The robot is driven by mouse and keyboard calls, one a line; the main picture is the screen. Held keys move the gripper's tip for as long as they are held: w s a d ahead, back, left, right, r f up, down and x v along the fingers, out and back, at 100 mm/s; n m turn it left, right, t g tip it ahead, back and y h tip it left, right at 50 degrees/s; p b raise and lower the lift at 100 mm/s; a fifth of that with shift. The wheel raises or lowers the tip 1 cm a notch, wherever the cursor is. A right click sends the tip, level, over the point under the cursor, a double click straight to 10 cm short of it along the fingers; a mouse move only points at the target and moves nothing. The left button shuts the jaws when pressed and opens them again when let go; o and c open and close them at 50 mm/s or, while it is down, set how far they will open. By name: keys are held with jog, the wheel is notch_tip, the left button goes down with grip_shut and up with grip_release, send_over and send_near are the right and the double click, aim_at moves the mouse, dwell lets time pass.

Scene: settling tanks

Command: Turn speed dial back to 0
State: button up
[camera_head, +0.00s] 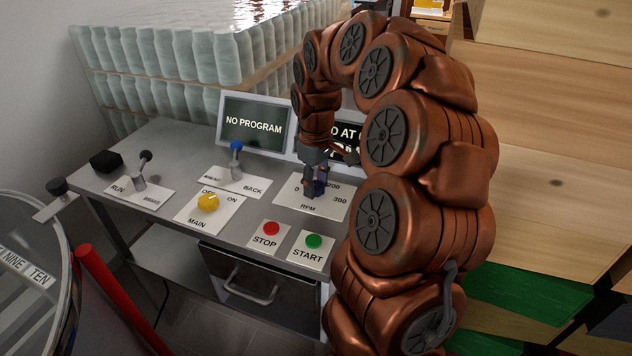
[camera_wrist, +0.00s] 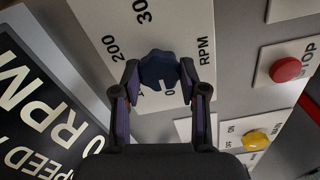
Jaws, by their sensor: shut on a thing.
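The speed dial is a dark blue lobed knob (camera_wrist: 158,68) on a white plate (camera_wrist: 105,22) marked RPM, with 200, 300 and 0 readable. In the wrist view my gripper (camera_wrist: 159,82) has one finger on each side of the knob and is shut on it. The fingers cover part of the scale. I cannot make out which mark the knob points to. In the head view my gripper (camera_head: 315,184) is over the RPM plate (camera_head: 334,206) and mostly hides the knob. The speed screen (camera_wrist: 40,118) shows part of "SPEED" and "0 RPM"; any digits before that are cut off.
Left of the RPM plate are a blue-knobbed lever (camera_head: 236,158), a yellow MAIN switch (camera_head: 208,202) and a RUN/BRAKE lever (camera_head: 142,172). A red STOP button (camera_head: 271,228) and green START button (camera_head: 314,241) sit in front. A NO PROGRAM screen (camera_head: 254,122) stands behind.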

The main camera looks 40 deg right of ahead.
jog(key=shift+n, duration=0.3)
jog(key=o, duration=1.1)
jog(key=shift+o, duration=0.2)
jog(key=shift+r, duration=0.1)
notch_tip(320, 180, up, 12)
dwell(0.7)
